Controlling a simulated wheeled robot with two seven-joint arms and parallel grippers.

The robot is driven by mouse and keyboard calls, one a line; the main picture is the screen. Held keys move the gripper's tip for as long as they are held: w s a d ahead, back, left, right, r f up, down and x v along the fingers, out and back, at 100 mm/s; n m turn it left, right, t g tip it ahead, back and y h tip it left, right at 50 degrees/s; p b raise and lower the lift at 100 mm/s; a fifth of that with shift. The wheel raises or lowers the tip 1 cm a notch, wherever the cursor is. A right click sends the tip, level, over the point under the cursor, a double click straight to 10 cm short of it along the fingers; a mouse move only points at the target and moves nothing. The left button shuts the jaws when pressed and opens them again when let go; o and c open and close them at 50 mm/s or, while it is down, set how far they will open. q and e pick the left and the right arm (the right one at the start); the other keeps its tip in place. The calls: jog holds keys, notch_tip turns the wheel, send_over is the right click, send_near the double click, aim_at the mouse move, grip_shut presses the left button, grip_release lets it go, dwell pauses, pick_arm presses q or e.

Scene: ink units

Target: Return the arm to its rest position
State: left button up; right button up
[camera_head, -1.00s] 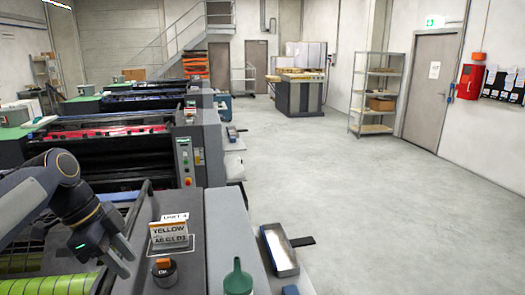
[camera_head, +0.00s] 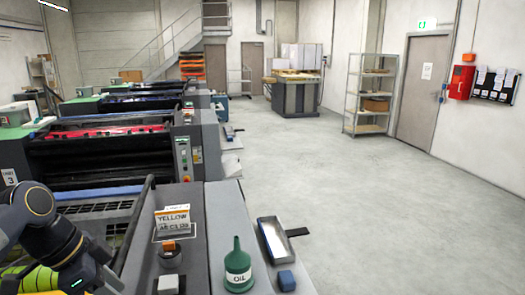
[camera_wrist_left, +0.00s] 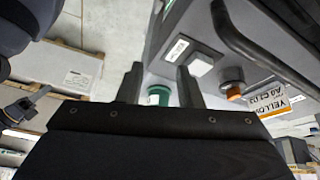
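My left arm comes in at the lower left of the head view, dark grey and bent, beside the near press unit (camera_head: 236,215). My left gripper (camera_head: 103,287) is low at the picture's bottom edge, partly cut off. In the left wrist view the two dark fingers of the gripper (camera_wrist_left: 160,70) stand apart with nothing held between them. A green object (camera_wrist_left: 158,94) shows beyond the gap, at a distance. My right arm and gripper are not in view.
On the near unit stand a yellow label card (camera_head: 174,218), an orange-topped knob (camera_head: 169,247), a white button (camera_head: 168,284) and a green oil can (camera_head: 238,266). The floor further right is clear.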

pick_arm(q)
jog(key=s+d+f+n+t, duration=0.1)
jog(key=s+d+f+n, duration=0.2)
jog(key=s+f+n, duration=0.2)
jog(key=s+d+f+n+t, duration=0.2)
jog(key=s+f+n, duration=0.4)
jog(key=s+n, duration=0.1)
jog(key=shift+s+d+f+n, duration=0.25)
jog(key=shift+s+d+n, duration=0.15)
jog(key=shift+s, duration=0.5)
dwell(0.4)
